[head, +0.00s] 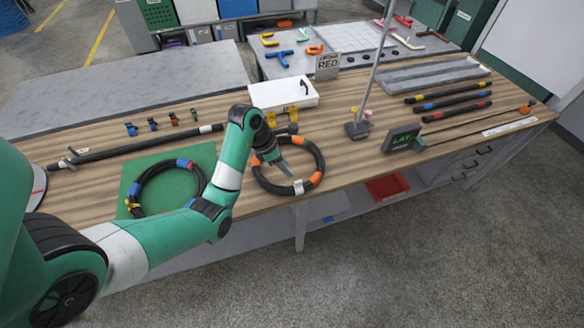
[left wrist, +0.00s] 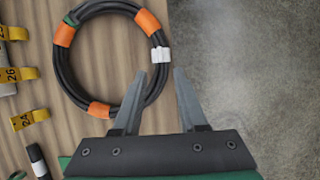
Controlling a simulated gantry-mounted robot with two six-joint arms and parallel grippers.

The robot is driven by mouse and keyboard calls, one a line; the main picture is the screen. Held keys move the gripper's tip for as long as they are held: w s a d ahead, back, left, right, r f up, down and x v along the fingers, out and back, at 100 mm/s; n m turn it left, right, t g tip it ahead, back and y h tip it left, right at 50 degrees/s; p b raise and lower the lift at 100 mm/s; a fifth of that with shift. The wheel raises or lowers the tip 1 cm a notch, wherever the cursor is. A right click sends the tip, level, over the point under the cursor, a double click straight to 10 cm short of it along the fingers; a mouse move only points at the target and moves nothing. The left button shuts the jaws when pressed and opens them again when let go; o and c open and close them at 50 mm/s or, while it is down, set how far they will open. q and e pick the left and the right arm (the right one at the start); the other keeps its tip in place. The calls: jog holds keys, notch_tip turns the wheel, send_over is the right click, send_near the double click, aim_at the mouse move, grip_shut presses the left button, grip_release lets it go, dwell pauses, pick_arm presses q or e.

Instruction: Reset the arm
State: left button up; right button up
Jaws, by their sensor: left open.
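My left arm (head: 232,160) is green and white and reaches in from the left over the wooden workbench (head: 225,200). My left gripper (head: 271,157) is above the bench, over a coiled black hose with orange bands (head: 318,160). In the left wrist view my left gripper (left wrist: 158,100) is open, with two grey fingers apart and nothing between them. The coiled hose also shows there (left wrist: 66,62), with a white tag, beside and partly under the left finger. My right gripper is in neither view.
A second coiled hose (head: 139,185) lies on a green mat (head: 203,152) to the left. Straight hoses (head: 455,101) lie at the right. The floor in front is clear.

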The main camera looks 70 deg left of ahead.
pick_arm(q)
jog(key=shift+p+v, duration=0.4)
jog(key=shift+v, duration=0.45)
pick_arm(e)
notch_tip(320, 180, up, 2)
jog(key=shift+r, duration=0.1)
